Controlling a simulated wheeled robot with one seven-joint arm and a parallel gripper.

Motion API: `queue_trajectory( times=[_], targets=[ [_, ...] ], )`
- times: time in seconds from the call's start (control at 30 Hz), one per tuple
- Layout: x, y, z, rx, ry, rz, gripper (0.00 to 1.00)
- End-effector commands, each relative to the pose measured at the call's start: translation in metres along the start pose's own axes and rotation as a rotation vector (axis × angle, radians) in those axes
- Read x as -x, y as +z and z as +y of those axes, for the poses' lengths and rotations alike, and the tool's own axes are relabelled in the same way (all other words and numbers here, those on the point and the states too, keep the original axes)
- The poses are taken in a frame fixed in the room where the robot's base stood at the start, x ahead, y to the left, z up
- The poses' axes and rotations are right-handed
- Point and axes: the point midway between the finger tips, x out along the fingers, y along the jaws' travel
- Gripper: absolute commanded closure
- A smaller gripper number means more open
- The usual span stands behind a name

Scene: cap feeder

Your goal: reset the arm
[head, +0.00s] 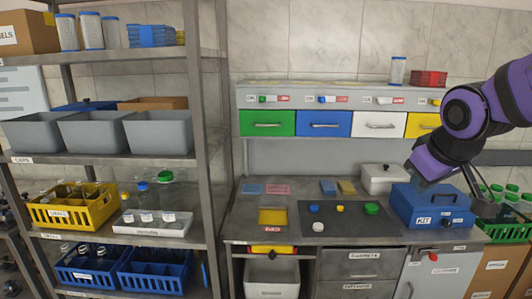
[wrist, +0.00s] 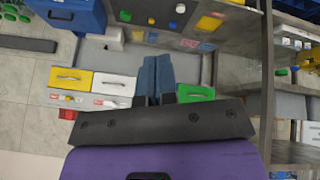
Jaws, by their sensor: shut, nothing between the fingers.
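My arm comes in from the right in the head view, with purple links in front of the right end of the bench. My gripper (wrist: 157,58) shows in the wrist view as two dark blue-grey fingers side by side, shut and empty. In the wrist view, which is turned about, the fingers lie between the green drawer (wrist: 195,92) and the white drawer (wrist: 114,84). In the head view the lower purple end of my arm is just above or in front of the blue kit box (head: 428,203); the exact gap is unclear.
The bench (head: 245,216) holds a dark mat (head: 338,228) with blue, yellow and green caps. A white lidded box (head: 380,178) stands left of the kit box. A tall shelf rack (head: 203,100) stands left, with grey bins and crates.

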Motion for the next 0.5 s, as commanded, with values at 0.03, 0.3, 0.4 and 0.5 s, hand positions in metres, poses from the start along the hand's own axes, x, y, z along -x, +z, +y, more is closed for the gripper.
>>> queue_trajectory(
  times=[0.03, 0.3, 0.4, 0.5],
  targets=[
    [0.015, 0.01, 0.0, -0.036, 0.0, 0.001, 1.0],
    [0.074, 0.071, -0.011, -0.219, -0.029, -0.037, 1.0],
    [0.089, 0.091, -0.018, -0.271, -0.043, -0.049, 1.0],
    [0.098, 0.105, -0.023, -0.306, -0.054, -0.057, 1.0]
  ],
)
